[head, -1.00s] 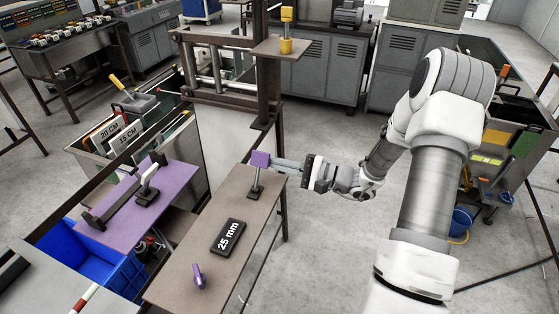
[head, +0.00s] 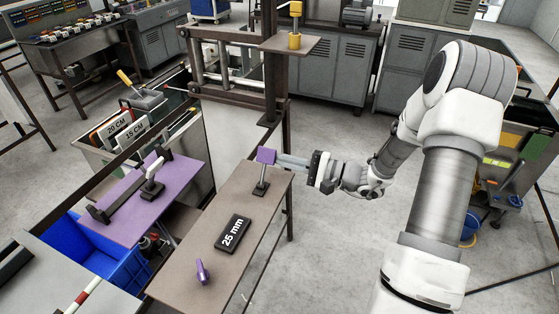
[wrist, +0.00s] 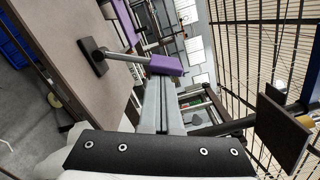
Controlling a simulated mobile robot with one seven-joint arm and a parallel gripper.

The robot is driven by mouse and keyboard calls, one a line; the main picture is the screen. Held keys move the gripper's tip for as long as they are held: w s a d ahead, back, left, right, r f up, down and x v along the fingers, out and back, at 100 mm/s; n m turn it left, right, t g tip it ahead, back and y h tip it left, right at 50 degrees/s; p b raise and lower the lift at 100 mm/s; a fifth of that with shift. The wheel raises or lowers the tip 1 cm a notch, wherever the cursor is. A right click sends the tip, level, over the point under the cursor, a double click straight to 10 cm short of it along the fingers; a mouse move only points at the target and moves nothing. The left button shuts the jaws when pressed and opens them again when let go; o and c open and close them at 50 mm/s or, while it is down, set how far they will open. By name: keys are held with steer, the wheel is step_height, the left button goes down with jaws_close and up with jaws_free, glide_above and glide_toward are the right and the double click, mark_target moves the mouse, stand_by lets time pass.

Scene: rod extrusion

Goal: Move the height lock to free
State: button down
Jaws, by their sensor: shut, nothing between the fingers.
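No label in view names the height lock. A lever with a purple block on top (head: 266,156) stands on a small dark base at the far end of the brown table (head: 185,262). My gripper (head: 283,160) is shut, its fingertips at the right side of the purple block. In the wrist view the shut fingers (wrist: 160,92) end right at the purple block (wrist: 165,65); I cannot tell whether they touch it. The lever's rod and dark base show at upper left there. A yellow-topped lever (head: 295,12) stands on a brown shelf (head: 289,45) higher up.
A dark "25 mm" block (head: 233,233) and a small purple handle (head: 202,272) are on the brown table. A purple table (head: 125,232) with a white-handled lever (head: 152,178) is at left. "20 CM" and "15 CM" plates (head: 131,135) stand behind it. Floor right of the brown table is clear.

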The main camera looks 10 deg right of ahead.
steer(key=shift+s+a+n, duration=0.1)
steer(key=shift+n, duration=0.2)
steer(key=n+b, duration=0.1)
steer(key=b, duration=0.1)
steer(key=s+a+n+b, duration=0.1)
steer(key=n+b, duration=0.1)
steer(key=b, duration=0.1)
steer(key=s+a+n+b, duration=0.1)
steer(key=n+b, duration=0.1)
steer(key=b, duration=0.1)
steer(key=shift+s+r, duration=0.25)
steer(key=shift+r, duration=0.15)
steer(key=n+b, duration=0.1)
steer(key=b, duration=0.1)
steer(key=s+a+n+b, duration=0.1)
steer(key=n+b, duration=0.1)
steer(key=b, duration=0.1)
steer(key=s+n+b, duration=0.1)
steer(key=b, duration=0.2)
steer(key=shift+s+a+r+n+g, duration=0.15)
steer(key=shift+s+a+n+g, duration=0.1)
steer(key=shift+a+n+g, duration=0.1)
steer(key=shift+s+a+r+n+b, duration=0.2)
steer(key=shift+n+b, duration=0.25)
steer(key=shift+b, duration=0.6)
steer(key=shift+s, duration=0.1)
steer(key=s+d+r+p, duration=0.1)
steer(key=s+d+r, duration=0.1)
steer(key=d, duration=0.9)
steer(key=shift+s, duration=0.6)
